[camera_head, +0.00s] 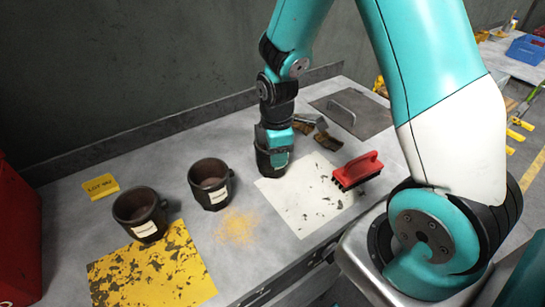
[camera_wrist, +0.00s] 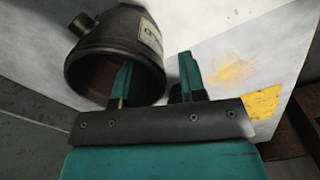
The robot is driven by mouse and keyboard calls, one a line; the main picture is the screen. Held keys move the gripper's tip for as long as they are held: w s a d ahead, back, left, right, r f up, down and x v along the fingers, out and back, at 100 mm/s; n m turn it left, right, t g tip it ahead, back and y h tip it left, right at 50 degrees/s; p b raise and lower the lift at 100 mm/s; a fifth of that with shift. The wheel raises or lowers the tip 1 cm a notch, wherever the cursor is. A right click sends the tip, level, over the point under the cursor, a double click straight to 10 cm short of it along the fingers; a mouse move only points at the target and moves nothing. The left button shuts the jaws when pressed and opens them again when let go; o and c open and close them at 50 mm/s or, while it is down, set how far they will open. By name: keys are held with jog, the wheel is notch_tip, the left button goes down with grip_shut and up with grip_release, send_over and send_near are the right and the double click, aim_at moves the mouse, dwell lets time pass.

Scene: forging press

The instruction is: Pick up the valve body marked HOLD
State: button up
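A dark cup-shaped valve body (camera_head: 263,165) stands on the white sheet, directly under my gripper (camera_head: 278,157). In the wrist view this valve body (camera_wrist: 95,48) has its mouth towards me, a side stub and a pale label only partly in sight. My gripper (camera_wrist: 156,60) is open, with one finger over the mouth and the other outside the wall; a gap shows beside the outer finger. Two similar valve bodies stand to the left: one by the yellow sheet (camera_head: 140,213), one nearer the middle (camera_head: 210,183). Both have pale labels too small to read, so I cannot tell which is marked HOLD.
A red brush (camera_head: 358,170) lies at the right edge of the white sheet (camera_head: 305,208). Brown-and-grey tools (camera_head: 318,130) and a handled plate (camera_head: 350,113) lie behind. A yellow tag (camera_head: 101,187) and yellow sheet (camera_head: 155,272) are at left. Orange powder (camera_head: 238,227) marks the table.

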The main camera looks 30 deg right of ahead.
notch_tip(320, 180, down, 2)
jog(key=shift+f, duration=0.1)
grip_shut()
dwell(1.5)
